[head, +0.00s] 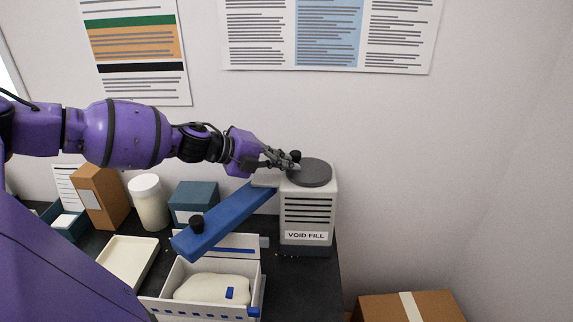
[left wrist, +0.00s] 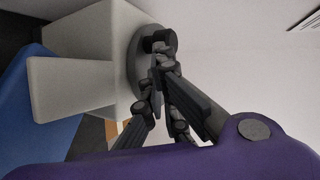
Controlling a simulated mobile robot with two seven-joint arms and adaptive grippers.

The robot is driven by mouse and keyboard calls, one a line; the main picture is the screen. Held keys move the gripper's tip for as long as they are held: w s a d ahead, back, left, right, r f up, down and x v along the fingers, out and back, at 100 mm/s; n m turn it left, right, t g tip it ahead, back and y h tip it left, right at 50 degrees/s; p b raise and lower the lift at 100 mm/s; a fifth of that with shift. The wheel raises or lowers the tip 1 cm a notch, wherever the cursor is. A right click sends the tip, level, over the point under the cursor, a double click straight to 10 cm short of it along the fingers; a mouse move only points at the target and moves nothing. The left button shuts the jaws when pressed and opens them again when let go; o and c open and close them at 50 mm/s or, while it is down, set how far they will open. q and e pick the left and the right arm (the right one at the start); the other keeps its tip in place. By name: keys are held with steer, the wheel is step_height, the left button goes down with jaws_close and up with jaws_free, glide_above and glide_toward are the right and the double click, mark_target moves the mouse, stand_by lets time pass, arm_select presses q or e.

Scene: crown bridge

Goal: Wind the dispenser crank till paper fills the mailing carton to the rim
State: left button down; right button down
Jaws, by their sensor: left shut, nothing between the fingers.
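The grey dispenser (head: 307,207), labelled VOID FILL, stands at the table's right end. Its crank is a dark grey disc (head: 312,174) on top with a black knob (head: 295,156); the knob also shows in the left wrist view (left wrist: 158,40). My left gripper (head: 288,163) is at the knob with its fingers shut and nothing held; whether it touches the knob I cannot tell. A blue chute (head: 225,222) slants down from the dispenser above the open white mailing carton (head: 190,312). A cream rounded item (head: 205,289) with a blue patch lies in the carton; no loose paper shows clearly.
A cream tray (head: 127,262), a white jar (head: 149,205), a brown box (head: 103,195) and a teal box (head: 194,197) stand left of the chute. A taped brown carton (head: 410,307) is low at the right. The space right of the dispenser is free.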

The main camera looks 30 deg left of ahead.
arm_select(q)
steer(key=shift+w+a+f+m+g+h, duration=0.2)
steer(key=shift+m+g+h, duration=0.1)
steer(key=shift+m+h, duration=0.2)
steer(key=shift+w+a+r+b, duration=0.1)
steer(key=shift+w+a+b, duration=0.4)
steer(key=shift+w+b, duration=0.2)
steer(key=shift+w, duration=0.1)
steer(key=shift+a+r, duration=0.1)
stand_by(0.8)
